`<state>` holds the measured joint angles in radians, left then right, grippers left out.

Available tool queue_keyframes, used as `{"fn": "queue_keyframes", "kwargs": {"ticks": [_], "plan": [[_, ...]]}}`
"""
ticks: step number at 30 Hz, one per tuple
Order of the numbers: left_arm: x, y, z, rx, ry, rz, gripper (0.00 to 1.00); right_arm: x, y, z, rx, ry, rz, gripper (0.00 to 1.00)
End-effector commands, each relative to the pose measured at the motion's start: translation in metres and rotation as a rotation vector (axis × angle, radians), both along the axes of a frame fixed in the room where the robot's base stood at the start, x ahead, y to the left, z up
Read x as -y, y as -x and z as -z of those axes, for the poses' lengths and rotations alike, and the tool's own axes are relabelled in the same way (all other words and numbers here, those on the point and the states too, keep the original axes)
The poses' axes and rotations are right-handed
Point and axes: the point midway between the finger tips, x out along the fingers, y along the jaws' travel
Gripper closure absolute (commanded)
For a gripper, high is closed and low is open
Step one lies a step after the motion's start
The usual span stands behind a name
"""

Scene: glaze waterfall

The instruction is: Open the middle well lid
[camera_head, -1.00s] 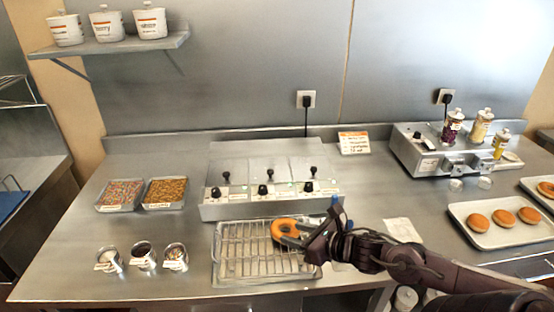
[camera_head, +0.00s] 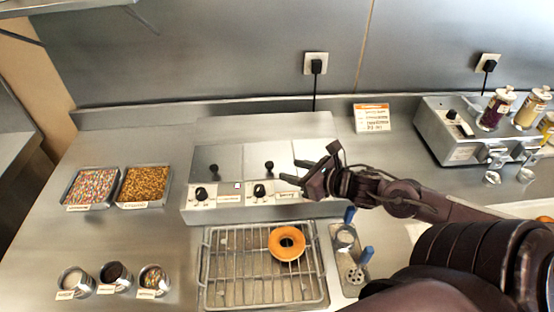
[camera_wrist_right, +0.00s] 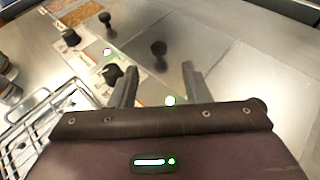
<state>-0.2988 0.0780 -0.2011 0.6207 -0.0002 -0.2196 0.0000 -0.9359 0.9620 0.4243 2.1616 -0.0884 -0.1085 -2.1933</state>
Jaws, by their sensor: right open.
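The three-well warmer (camera_head: 225,216) stands behind the wire rack, with flat metal lids. The middle well lid (camera_head: 256,153) lies flat and closed, with a black knob (camera_head: 269,165) standing on it. My right gripper (camera_head: 294,171) is open and empty over the right part of the warmer, just right of that knob, and hides the right lid's knob. In the right wrist view the middle lid's knob (camera_wrist_right: 158,47) shows ahead, between the directions of the two fingertips (camera_wrist_right: 160,68) and apart from them. My left gripper is not in view.
An orange-glazed ring donut (camera_head: 287,243) lies on the wire rack (camera_head: 238,270) in front. Black dials (camera_head: 259,191) line the warmer's front. Topping trays (camera_head: 145,186) and small cups (camera_head: 115,276) are at left. A holder with blue-handled tools (camera_head: 349,262) stands right of the rack.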

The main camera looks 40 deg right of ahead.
Motion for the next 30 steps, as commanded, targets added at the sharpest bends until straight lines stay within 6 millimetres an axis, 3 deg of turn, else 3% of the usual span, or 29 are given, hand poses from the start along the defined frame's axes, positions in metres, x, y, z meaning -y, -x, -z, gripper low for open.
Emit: {"fn": "queue_keyframes", "kwargs": {"ticks": [7, 15, 30], "plan": [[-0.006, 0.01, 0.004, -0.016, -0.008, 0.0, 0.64, -0.006, -0.027, 0.01, 0.005, 0.002, 0.0, 0.57], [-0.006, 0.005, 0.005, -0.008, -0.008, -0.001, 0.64, -0.011, -0.051, 0.02, 0.003, 0.001, 0.004, 0.57], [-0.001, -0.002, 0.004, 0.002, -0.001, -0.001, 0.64, -0.015, -0.063, 0.027, 0.0, 0.003, 0.0, 0.57]]}}
